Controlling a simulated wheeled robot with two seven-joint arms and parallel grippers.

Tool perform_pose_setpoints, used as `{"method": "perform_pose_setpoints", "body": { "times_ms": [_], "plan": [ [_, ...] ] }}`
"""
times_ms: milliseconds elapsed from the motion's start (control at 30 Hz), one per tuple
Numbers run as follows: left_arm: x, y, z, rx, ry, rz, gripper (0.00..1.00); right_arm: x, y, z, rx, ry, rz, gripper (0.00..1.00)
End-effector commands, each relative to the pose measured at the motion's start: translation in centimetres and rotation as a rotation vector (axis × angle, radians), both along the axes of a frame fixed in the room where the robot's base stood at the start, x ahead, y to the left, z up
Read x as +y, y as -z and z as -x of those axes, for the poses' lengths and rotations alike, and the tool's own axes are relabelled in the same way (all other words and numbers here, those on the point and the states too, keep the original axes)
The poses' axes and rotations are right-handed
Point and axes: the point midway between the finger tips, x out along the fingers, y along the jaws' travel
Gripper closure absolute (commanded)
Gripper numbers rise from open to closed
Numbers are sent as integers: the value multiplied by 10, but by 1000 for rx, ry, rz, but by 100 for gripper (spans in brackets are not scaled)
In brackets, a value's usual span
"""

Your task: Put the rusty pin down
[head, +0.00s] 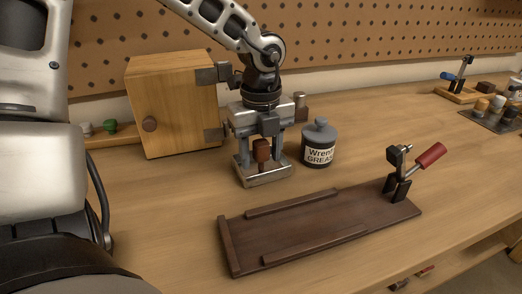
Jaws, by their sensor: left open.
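The rusty pin (261,150) is a short reddish-brown piece. It shows upright between the fingers of my left gripper (262,158). The gripper points down over the bench, just in front of the wooden box, and its jaws are open. A shiny metal base (266,179) shows at the fingertips. I cannot tell whether the pin's lower end touches this base, as the fingers partly hide it. My right gripper is not in view.
A wooden box (175,105) with dark hinges stands left of the gripper. A grey grease jar (319,145) is close on its right. A dark wooden board (300,228) with a red-handled clamp (428,157) lies in front.

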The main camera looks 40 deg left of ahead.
Motion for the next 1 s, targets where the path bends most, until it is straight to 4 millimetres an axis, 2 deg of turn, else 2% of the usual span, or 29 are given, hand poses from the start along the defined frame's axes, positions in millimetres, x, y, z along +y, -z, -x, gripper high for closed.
{"method": "perform_pose_setpoints", "body": {
  "times_ms": [167, 333, 600, 800, 1000],
  "plan": [
    [0, -17, 0, 0, 1, 1, 51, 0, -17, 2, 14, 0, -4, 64],
    [0, -51, -1, -8, 0, -1, 51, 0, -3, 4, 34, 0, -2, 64],
    [0, -108, -1, -5, 0, -1, 51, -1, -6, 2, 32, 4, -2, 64],
    [0, -128, -1, -1, 0, -1, 51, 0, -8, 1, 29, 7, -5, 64],
    [0, -131, 0, 0, 0, -1, 51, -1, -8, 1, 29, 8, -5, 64]
  ]
}}
